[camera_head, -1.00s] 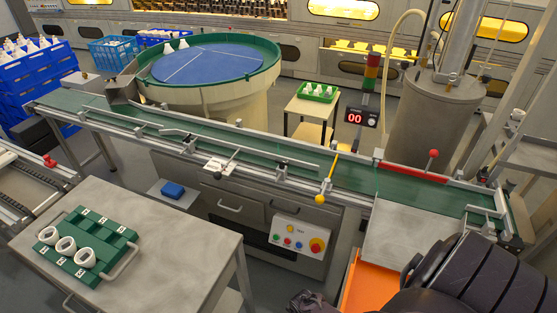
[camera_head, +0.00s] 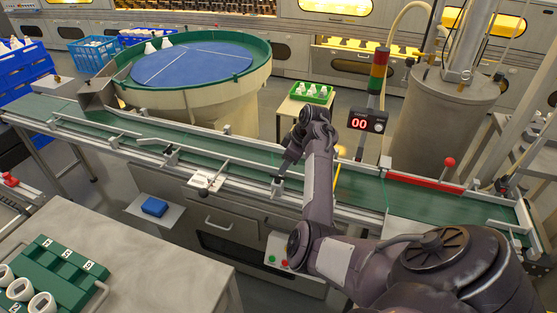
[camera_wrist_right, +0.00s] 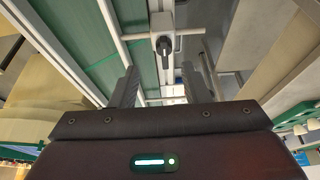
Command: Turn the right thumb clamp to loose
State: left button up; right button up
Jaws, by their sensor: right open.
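The right thumb clamp (camera_head: 277,187) is a small grey block on the guide rail at the conveyor's front edge in the head view. In the right wrist view the clamp (camera_wrist_right: 163,22) shows a pale block with a black thumb lever (camera_wrist_right: 165,45) pointing down the picture. My right gripper (camera_head: 287,168) is over the conveyor's front edge, close to this clamp. In the wrist view its fingers (camera_wrist_right: 168,82) are apart and empty, with the lever ahead of the gap between them. I cannot tell any contact. My left gripper is not in view.
Another clamp (camera_head: 170,157) sits further left on the rail, near a white label plate (camera_head: 201,181). The green conveyor belt (camera_head: 235,158) runs behind. A signal tower with a red display (camera_head: 367,122) stands right of my arm. A red-knobbed lever (camera_head: 449,162) is further right.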

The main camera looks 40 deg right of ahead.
aim_at(279, 176)
jog(key=x, duration=0.5)
jog(key=shift+a+f, duration=0.15)
jog(key=shift+a, duration=0.15)
jog(key=shift+f, duration=0.25)
jog(key=shift+a+r, duration=0.1)
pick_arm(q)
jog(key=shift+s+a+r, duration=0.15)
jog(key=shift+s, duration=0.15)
pick_arm(e)
grip_shut()
